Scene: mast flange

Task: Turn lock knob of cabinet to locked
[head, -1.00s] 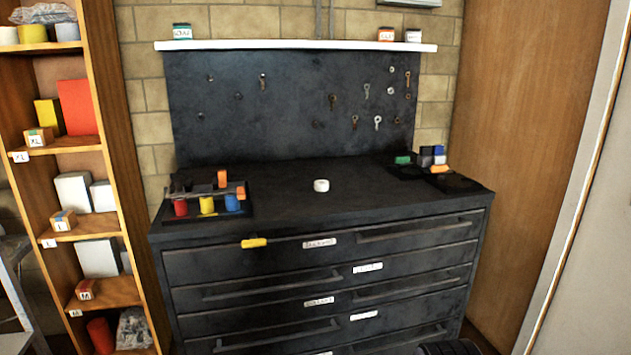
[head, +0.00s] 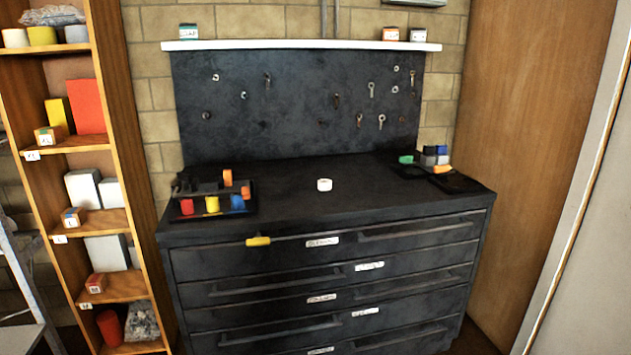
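The cabinet (head: 325,282) is a wide black drawer chest against the brick wall. A yellow knob (head: 258,241) sits at the upper left of its top drawer front, beside a white label. The knob looks like a short bar lying nearly level. I cannot read any lock marks around it. My gripper is not in view.
The black worktop (head: 290,212) holds a white ring-shaped item (head: 324,185), a tray of coloured parts (head: 222,214) at left and small blocks (head: 429,156) at right. Drawer handles jut from the front. A wooden shelf (head: 117,221) stands left and a wood panel (head: 522,150) right.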

